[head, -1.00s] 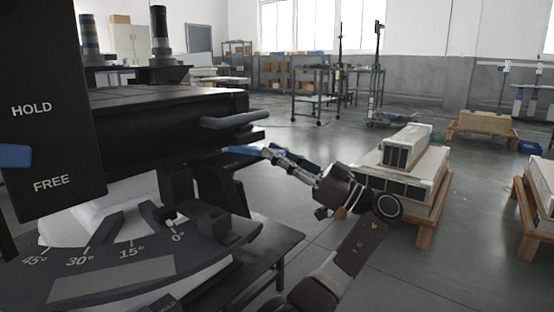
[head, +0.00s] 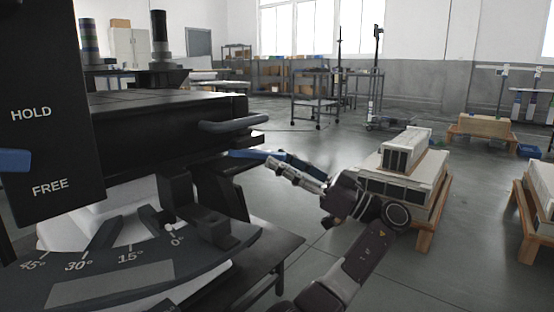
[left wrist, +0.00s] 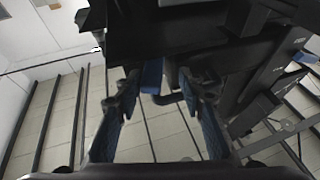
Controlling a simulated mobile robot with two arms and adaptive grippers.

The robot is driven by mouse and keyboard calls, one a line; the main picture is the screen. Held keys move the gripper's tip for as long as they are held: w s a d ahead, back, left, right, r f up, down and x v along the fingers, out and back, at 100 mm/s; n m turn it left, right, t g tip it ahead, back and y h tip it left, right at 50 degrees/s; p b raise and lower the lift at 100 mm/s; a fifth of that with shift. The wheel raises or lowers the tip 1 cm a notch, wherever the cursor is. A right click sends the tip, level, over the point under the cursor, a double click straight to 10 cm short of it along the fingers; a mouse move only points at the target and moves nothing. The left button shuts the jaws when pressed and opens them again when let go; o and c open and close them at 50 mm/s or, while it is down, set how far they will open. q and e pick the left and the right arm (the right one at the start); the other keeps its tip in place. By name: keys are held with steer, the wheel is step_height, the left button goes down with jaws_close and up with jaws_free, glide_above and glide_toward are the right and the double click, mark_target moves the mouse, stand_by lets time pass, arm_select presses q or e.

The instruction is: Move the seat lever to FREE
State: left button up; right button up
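A dark panel (head: 55,75) at the left of the head view bears the words HOLD and FREE. A blue tab (head: 15,160) on it sits between the two words, nearer FREE. A blue lever end (head: 243,154) projects from under the black machine body. In the left wrist view a blue block (left wrist: 152,75) hangs below dark structure. My left gripper (head: 274,162) is at the blue lever end. In its wrist view the blue-padded fingers (left wrist: 157,90) stand apart, with the blue block between their tips; contact cannot be told. My right gripper is not in view.
A grey bar handle (head: 235,122) sticks out above the left gripper. An angle scale (head: 110,265) lies below the panel. A pallet (head: 428,235) with pale boxed units stands right of my arm. Open floor lies beyond.

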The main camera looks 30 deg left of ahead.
arm_select(q)
steer(key=v, duration=0.5)
steer(key=shift+d+f, duration=0.1)
steer(key=shift+d, duration=0.2)
stand_by(0.5)
